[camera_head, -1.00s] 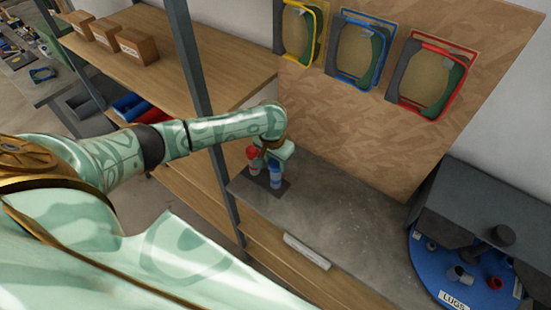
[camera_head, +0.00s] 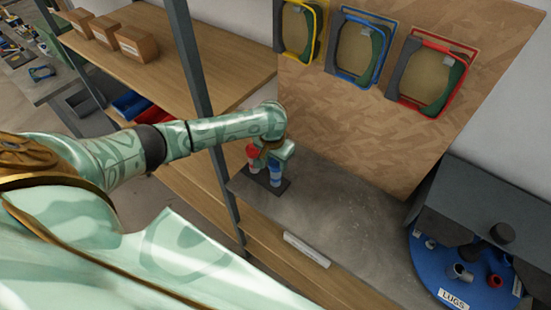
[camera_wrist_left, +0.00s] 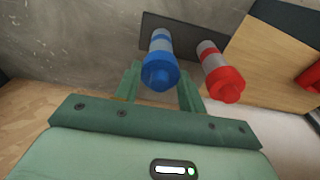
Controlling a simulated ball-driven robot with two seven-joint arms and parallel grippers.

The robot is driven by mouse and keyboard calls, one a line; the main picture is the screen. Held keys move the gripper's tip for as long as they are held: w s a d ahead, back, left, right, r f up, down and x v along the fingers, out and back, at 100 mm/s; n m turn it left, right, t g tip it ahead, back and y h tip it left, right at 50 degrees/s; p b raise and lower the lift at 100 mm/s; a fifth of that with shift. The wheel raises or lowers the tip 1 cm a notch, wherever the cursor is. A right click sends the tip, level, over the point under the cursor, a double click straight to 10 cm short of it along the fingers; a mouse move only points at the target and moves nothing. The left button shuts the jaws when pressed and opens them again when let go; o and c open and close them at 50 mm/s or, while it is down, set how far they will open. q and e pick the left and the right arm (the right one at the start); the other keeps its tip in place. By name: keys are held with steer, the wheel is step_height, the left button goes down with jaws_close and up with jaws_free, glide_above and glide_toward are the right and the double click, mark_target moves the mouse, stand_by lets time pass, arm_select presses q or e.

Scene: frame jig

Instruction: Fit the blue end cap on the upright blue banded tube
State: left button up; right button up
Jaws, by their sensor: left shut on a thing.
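The upright blue banded tube (camera_head: 276,181) stands on a dark base plate at the left end of the grey bench. It also shows in the left wrist view (camera_wrist_left: 161,39), with blue and white bands. The blue end cap (camera_wrist_left: 160,76) is at the tube's top end, in line with it. I cannot tell whether it is fully seated. My left gripper (camera_wrist_left: 160,72) is shut on the cap, one finger on each side. In the head view my left gripper (camera_head: 275,151) is above the tube and hides most of the cap. My right gripper is out of view.
A red banded tube with a red cap (camera_wrist_left: 225,84) stands close beside the blue one on the dark base plate (camera_head: 283,187). A blue round tray of lugs (camera_head: 425,280) is at the right. The middle of the bench (camera_head: 345,220) is clear.

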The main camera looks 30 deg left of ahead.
arm_select(q)
steer(key=o, duration=1)
steer(key=shift+o, duration=0.2)
steer(key=shift+r, duration=0.1)
step_height(320, 180, up, 16)
steer(key=s+p, duration=0.2)
steer(key=p, duration=0.2)
steer(key=shift+p, duration=0.3)
